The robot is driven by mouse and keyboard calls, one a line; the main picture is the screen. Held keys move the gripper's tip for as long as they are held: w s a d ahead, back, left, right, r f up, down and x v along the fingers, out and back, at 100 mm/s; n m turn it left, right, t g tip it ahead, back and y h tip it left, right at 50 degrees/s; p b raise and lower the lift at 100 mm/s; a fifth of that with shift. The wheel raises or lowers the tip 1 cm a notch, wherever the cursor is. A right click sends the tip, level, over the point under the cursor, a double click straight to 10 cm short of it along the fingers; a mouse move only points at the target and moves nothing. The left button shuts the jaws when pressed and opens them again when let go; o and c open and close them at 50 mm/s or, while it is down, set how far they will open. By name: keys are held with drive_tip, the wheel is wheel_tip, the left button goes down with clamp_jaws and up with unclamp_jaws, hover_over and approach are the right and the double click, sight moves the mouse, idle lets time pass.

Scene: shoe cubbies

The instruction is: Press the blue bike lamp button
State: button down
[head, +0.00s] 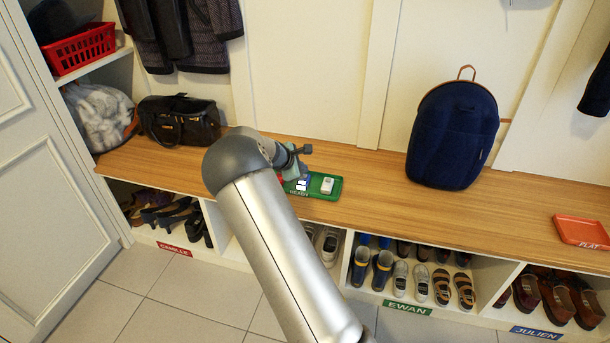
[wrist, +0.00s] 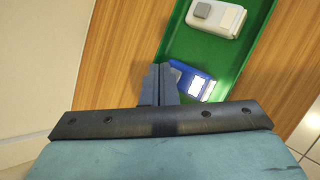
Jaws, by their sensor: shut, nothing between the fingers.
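The blue bike lamp (wrist: 187,78) lies in a green tray (wrist: 224,76) in the wrist view, with a bright white lens panel at its right end. A greyish patch at its left end may be the button, partly hidden by my fingers. In the head view the blue lamp (head: 303,184) shows just right of my wrist. My gripper (wrist: 160,68) is shut and empty, its fingertips overlapping the lamp's left end in the wrist view. I cannot tell whether they touch it. In the head view my arm hides the fingertips.
A white lamp with a grey button (wrist: 218,17) lies in the same tray. The tray sits on the wooden bench (head: 375,190). A dark blue backpack (head: 452,135) stands to the right, a black bag (head: 178,122) to the left, and an orange tray (head: 580,231) far right.

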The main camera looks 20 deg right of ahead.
wheel_tip(320, 180, up, 6)
drive_tip(key=p, duration=0.4)
drive_tip(key=shift+p, duration=0.35)
